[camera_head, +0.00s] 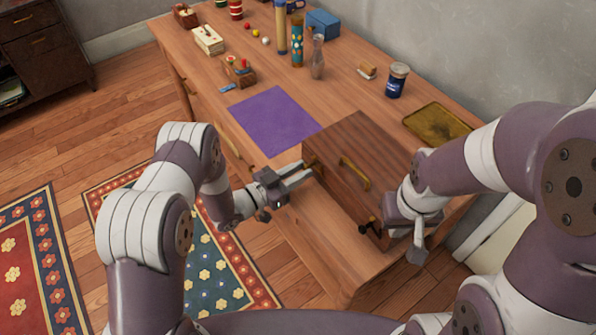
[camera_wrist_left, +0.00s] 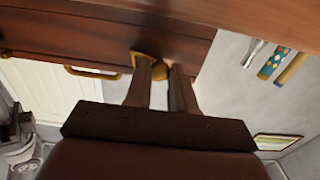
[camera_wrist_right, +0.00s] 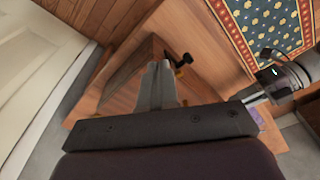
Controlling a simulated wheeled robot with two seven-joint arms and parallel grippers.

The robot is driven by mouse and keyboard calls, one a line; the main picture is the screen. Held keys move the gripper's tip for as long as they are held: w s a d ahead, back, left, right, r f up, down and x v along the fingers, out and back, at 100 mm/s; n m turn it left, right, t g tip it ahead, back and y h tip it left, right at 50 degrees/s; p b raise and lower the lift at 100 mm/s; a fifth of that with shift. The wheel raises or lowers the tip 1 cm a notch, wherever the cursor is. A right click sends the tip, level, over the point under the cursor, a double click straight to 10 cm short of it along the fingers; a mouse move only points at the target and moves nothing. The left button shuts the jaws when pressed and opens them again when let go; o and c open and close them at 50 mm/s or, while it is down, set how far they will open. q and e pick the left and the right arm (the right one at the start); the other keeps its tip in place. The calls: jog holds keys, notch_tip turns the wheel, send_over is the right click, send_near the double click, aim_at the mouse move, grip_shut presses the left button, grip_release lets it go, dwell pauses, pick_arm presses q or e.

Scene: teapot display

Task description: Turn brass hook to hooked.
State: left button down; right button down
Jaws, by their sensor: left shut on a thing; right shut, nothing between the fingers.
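A dark wooden chest (camera_head: 350,150) stands on the table, with a brass handle (camera_head: 355,173) on its lid. A small brass fitting, likely the brass hook (camera_head: 312,161), is at the chest's left end. My left gripper (camera_head: 306,173) reaches it from the left. In the left wrist view the fingers are shut on this brass piece (camera_wrist_left: 148,62), which they partly hide; its exact turn cannot be told. My right gripper (camera_head: 417,254) is shut and empty beside the chest's right end. A dark fitting (camera_head: 367,227) sits there, also seen in the right wrist view (camera_wrist_right: 184,61).
A purple mat (camera_head: 275,120) lies left of the chest. A brass tray (camera_head: 437,123) and a dark blue jar (camera_head: 397,80) are behind it. Several bottles, boxes and small items stand along the far table. The table's front edge is close to both grippers.

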pick_arm(q)
jog(key=shift+n, duration=0.4)
jog(key=n, duration=0.5)
jog(key=shift+n, duration=0.3)
jog(key=n+p, duration=0.1)
jog(key=n, duration=0.5)
jog(key=shift+s+n, duration=0.1)
jog(key=shift+n, duration=0.3)
jog(key=c, duration=1)
grip_release()
jog(key=shift+o, duration=0.2)
jog(key=shift+a, duration=0.1)
jog(key=v, duration=1.2)
jog(key=shift+s+a+b, duration=0.2)
jog(key=shift+b, duration=0.15)
